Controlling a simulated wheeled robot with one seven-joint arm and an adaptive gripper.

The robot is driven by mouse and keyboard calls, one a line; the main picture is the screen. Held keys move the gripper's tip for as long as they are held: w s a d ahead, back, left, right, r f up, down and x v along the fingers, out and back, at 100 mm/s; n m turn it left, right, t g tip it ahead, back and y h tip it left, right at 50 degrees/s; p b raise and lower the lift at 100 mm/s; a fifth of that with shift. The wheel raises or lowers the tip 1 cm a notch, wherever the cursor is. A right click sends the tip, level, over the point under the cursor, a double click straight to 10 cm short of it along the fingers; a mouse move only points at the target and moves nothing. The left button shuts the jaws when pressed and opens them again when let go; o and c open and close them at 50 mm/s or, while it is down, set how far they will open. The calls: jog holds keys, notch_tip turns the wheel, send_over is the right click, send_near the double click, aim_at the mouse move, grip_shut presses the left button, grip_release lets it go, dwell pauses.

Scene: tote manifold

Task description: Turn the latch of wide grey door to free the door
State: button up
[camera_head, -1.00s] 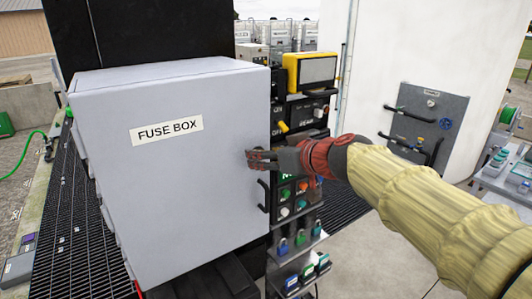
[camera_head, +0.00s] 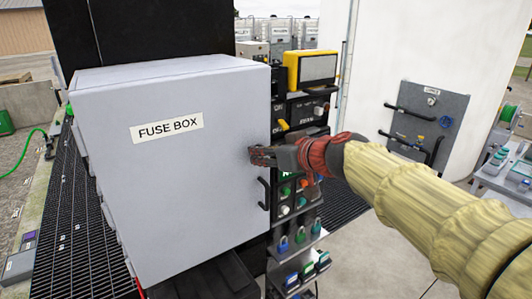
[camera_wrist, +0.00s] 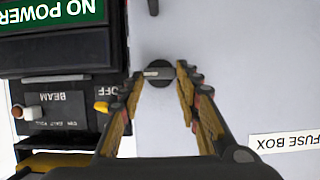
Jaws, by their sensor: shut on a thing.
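The wide grey door (camera_head: 200,170) is the front of the fuse box, labelled FUSE BOX, and it looks closed. Its latch (camera_wrist: 158,80) is a round black knob with a pale bar lying almost level in the wrist view. My gripper (camera_head: 258,156) is at the door's right edge, above the black door handle (camera_head: 263,194). In the head view the fingers hide the latch.
A control panel (camera_head: 292,192) with buttons and a yellow-framed screen (camera_head: 317,67) stand close to the right of the door. Padlocks (camera_head: 299,237) hang below. A grey panel with black handles (camera_head: 430,115) is on the white tank farther right.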

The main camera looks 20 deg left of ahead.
jog(key=shift+c, duration=0.9)
jog(key=shift+b, duration=0.35)
jog(key=b, duration=0.1)
jog(key=m+b, duration=0.1)
jog(key=b, duration=0.1)
jog(key=m+g+y+b, duration=0.1)
jog(key=b, duration=0.1)
jog(key=shift+w+d+f, duration=0.25)
jog(key=shift+f, duration=0.1)
jog(key=m+g+y+b, duration=0.1)
jog(key=m+b, duration=0.1)
jog(key=m+y+b, duration=0.1)
jog(key=m+b, duration=0.1)
jog(key=b, duration=0.1)
jog(key=shift+w+d+f+g+b, duration=0.2)
jog(key=shift+g+b, duration=0.1)
jog(key=shift+g, duration=0.1)
jog(key=shift+w+d+f+m+y+b, duration=0.1)
jog(key=shift+m+y+b, duration=0.55)
jog(key=shift+m+b, duration=0.5)
jog(key=shift+a+f+m+y+b, duration=0.1)
jog(key=shift+m+y+b, duration=0.5)
jog(key=shift+m+b, duration=0.6)
jog(key=shift+w+d+f+m+y+b, duration=0.1)
jog(key=shift+m+y+b, duration=0.65)
jog(key=shift+m, duration=0.7)
jog(key=o, duration=1.2)
jog(key=shift+c, duration=0.2)
